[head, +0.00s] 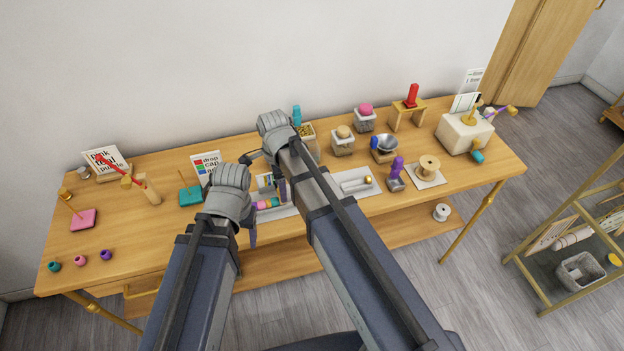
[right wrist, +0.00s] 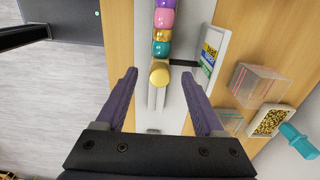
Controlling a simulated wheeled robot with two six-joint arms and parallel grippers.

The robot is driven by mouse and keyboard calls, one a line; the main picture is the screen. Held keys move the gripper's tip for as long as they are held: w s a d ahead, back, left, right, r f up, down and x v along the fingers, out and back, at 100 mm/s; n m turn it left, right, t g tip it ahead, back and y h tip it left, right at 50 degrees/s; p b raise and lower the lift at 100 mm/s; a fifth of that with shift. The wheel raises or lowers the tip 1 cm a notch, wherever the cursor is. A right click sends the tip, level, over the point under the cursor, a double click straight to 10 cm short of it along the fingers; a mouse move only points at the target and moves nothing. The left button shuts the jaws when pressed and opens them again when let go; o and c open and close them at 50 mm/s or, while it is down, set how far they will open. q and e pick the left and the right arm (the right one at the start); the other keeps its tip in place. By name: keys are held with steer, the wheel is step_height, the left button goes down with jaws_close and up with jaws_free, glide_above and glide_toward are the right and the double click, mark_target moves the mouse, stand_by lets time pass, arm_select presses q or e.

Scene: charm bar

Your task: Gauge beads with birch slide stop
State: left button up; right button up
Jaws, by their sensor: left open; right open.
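A pale gauge tray (head: 288,211) lies at the table's front middle, partly behind my arms. A row of purple, pink, gold and teal beads (right wrist: 162,28) sits in it. They also show in the head view (head: 266,204). The round, tan birch slide stop (right wrist: 159,75) stands at the teal end of the row. My right gripper (right wrist: 160,73) is open, with its fingers on either side of the stop and apart from it. In the head view the right gripper (head: 281,188) is mostly hidden by its arm. My left gripper (head: 251,230) is open at the tray's left end.
A card (head: 206,166) stands behind the tray. Three loose beads (head: 79,260) lie at the front left. The table's left front is mostly clear.

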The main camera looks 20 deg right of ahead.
steer(key=shift+r+p, duration=2.65)
steer(key=shift+r, duration=0.4)
step_height(320, 180, up, 8)
steer(key=p, duration=0.7)
steer(key=shift+p, duration=0.4)
steer(key=shift+f, duration=0.1)
steer(key=s+d+n, duration=0.8)
steer(key=d+n, duration=0.2)
steer(key=n, duration=0.8)
steer(key=s+a+f+n+b, duration=0.1)
steer(key=s+a+f+b, duration=0.2)
steer(key=a+f+b, duration=0.1)
steer(key=s+a+f+n+h+b, duration=0.1)
steer(key=s+a+f+n+b, duration=0.1)
steer(key=a+f+b, duration=0.3)
steer(key=shift+s+a+f, duration=0.2)
steer(key=shift+s+a, duration=0.3)
steer(key=shift+a, duration=0.45)
